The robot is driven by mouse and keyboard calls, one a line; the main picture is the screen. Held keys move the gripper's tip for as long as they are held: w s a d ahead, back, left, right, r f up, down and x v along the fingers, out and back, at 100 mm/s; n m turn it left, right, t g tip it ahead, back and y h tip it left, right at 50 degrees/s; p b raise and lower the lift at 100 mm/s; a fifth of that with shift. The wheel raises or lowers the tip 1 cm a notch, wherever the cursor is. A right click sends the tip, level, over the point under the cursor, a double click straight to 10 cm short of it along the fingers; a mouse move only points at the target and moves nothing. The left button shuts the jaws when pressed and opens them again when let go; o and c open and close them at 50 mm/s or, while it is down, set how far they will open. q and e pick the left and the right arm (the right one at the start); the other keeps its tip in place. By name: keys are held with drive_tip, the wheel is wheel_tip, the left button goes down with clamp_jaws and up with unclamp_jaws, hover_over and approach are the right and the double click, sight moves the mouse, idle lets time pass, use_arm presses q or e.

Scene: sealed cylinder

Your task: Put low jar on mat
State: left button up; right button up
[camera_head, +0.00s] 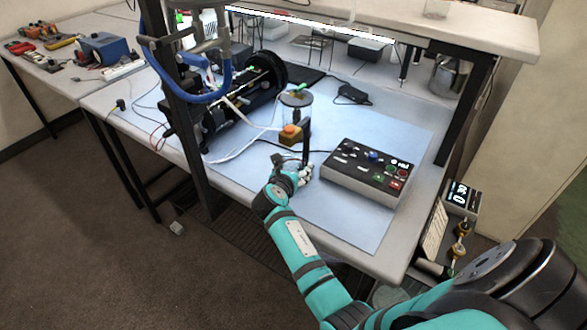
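My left gripper is out of view.
A control box (368,168) with buttons stands right of my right gripper. The yellow block (290,134) is close to its left. A black cylindrical machine (245,95) with cables stands at the left, behind a dark post. The mat's front part is clear.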

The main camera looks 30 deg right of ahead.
drive_tip(key=o, duration=0.3)
drive_tip(key=shift+r, duration=0.1)
drive_tip(key=shift+s+a+r+p, duration=0.15)
drive_tip(key=shift+r+p, duration=0.15)
drive_tip(key=shift+p, duration=0.05)
drive_tip(key=p+v, duration=0.8)
drive_tip(key=v, duration=0.2)
drive_tip(key=shift+s+a+r, duration=0.1)
drive_tip(key=shift+a+r, duration=0.05)
drive_tip(key=shift+r, duration=0.05)
drive_tip(key=shift+s+a+p, duration=0.3)
drive_tip(key=shift+a, duration=0.1)
